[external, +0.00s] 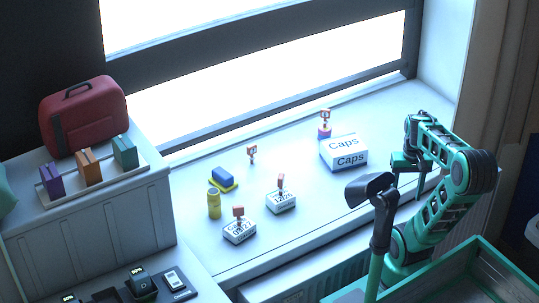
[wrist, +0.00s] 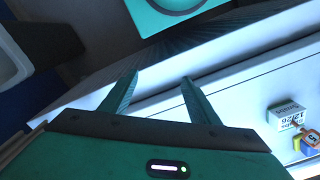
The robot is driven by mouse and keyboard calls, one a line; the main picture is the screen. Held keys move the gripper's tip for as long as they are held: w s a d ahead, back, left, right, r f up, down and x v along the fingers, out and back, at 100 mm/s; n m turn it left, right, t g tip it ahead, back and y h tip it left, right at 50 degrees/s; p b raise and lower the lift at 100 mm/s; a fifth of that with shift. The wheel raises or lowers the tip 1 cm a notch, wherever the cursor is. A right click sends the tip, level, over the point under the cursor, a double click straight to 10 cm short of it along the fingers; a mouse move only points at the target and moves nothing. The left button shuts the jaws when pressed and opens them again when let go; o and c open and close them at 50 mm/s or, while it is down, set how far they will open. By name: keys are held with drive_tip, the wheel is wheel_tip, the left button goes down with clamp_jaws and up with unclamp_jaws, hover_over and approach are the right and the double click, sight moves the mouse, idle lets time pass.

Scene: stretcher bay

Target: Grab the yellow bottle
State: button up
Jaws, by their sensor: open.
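The yellow bottle (external: 214,205) stands upright on the white sill, left of a white box marked 09/27 (external: 240,232) and in front of a blue block on a yellow base (external: 223,179). My gripper (external: 408,166) is far to the right of the bottle, over the right part of the sill, with a wide gap between them. In the wrist view its two teal fingers (wrist: 160,77) are apart with nothing between them. I cannot make out the bottle in the wrist view.
A white box marked 12/26 (external: 281,203) and a larger Caps box (external: 344,153) stand between my gripper and the bottle. A small orange piece (external: 252,153) is farther back. A red case (external: 83,115) and coloured blocks stand on the left cabinet.

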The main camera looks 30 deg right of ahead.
sight(214, 201)
wheel_tip(214, 201, up, 9)
drive_tip(key=w, duration=0.1)
drive_tip(key=w+a+f+n+t, duration=0.15)
drive_tip(key=w+a+n, duration=0.25)
drive_tip(key=w, duration=0.6)
drive_tip(key=w+a+f+n+t, duration=0.1)
drive_tip(key=w+a+n+t, duration=0.3)
drive_tip(key=w, duration=0.6)
drive_tip(key=w+a+r+n+y, duration=0.1)
drive_tip(key=w+a+n+y, duration=0.2)
drive_tip(key=a, duration=0.7)
drive_tip(key=w+a+n+t+y, duration=0.1)
drive_tip(key=w+a+n+y, duration=0.25)
drive_tip(key=a, duration=0.75)
drive_tip(key=w+a+r+n+y, duration=0.1)
drive_tip(key=w+a+n+y, duration=0.25)
drive_tip(key=a, duration=0.65)
drive_tip(key=w+a+f, duration=0.1)
drive_tip(key=f, duration=0.3)
drive_tip(key=a+f, duration=0.2)
drive_tip(key=f, duration=0.3)
drive_tip(key=w+a+f, duration=0.1)
drive_tip(key=a+f, duration=0.1)
drive_tip(key=f, duration=0.2)
drive_tip(key=shift+w+a+f, duration=0.2)
drive_tip(key=shift+w, duration=0.1)
drive_tip(key=shift+x, duration=2.7)
drive_tip(key=shift+w+r, duration=0.25)
drive_tip(key=c, duration=1.3)
